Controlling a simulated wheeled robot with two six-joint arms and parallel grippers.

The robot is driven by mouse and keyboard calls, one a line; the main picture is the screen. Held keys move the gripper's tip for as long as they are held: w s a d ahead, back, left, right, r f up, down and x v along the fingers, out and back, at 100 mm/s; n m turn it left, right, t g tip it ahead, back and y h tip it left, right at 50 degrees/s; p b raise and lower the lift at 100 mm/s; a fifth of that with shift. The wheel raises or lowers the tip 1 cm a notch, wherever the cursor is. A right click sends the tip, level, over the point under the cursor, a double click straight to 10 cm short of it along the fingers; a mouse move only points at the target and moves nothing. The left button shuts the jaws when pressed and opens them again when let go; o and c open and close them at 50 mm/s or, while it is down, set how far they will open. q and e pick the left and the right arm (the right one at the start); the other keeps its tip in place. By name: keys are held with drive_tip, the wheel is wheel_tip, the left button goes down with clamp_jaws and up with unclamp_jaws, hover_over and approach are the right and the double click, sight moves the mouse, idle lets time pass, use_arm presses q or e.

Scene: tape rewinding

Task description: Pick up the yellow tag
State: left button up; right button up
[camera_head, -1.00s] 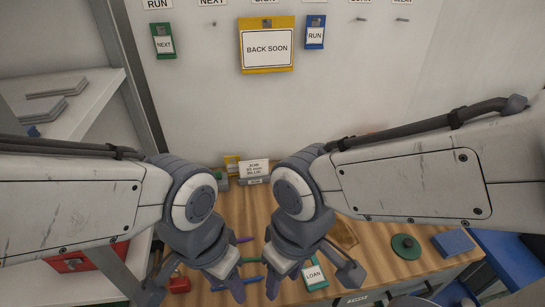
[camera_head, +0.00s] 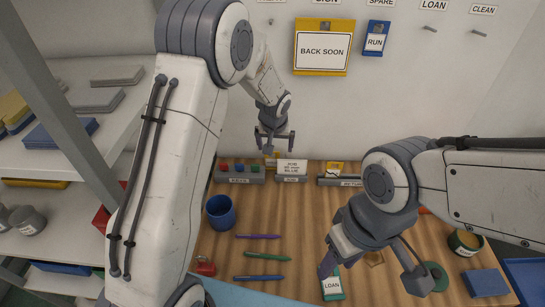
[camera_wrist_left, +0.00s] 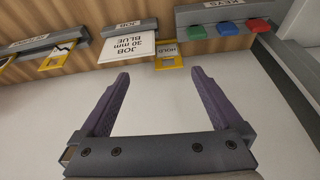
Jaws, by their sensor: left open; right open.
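A small yellow tag marked HOLD (camera_wrist_left: 171,53) stands beside the white job card (camera_wrist_left: 128,48) at the table's back edge. In the head view this tag (camera_head: 271,159) shows only in part, behind my left gripper (camera_head: 274,149). My left gripper is open and empty. In the left wrist view its two purple fingers (camera_wrist_left: 163,76) are spread, with the tag beyond them and apart from them. Another yellow tag (camera_wrist_left: 56,58) sits in a grey holder; the head view shows it too (camera_head: 335,168). My right gripper (camera_head: 372,277) is open above the table's front right.
A large yellow BACK SOON sign (camera_head: 323,50) and a blue RUN tag (camera_head: 376,42) hang on the wall. A grey key rack (camera_head: 238,176) stands left of the job card. A blue cup (camera_head: 221,212), several pens (camera_head: 262,257) and a green LOAN tag (camera_head: 332,285) are on the table.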

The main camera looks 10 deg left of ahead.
use_arm(q)
drive_tip(key=p, duration=0.1)
hover_over(272, 158)
drive_tip(key=s, duration=0.2)
wheel_tip(272, 158, down, 5)
drive_tip(key=shift+n, duration=0.3)
drive_tip(key=p+x, duration=0.2)
drive_tip(key=x, duration=0.3)
drive_tip(key=shift+d, duration=0.15)
drive_tip(key=shift+w+f+p, duration=0.15)
drive_tip(key=shift+f+p, duration=0.15)
drive_tip(key=shift+f, duration=0.3)
drive_tip(key=c, duration=1.5)
wheel_tip(272, 158, up, 10)
drive_tip(key=shift+r+b, duration=0.1)
drive_tip(key=shift+b, duration=0.85)
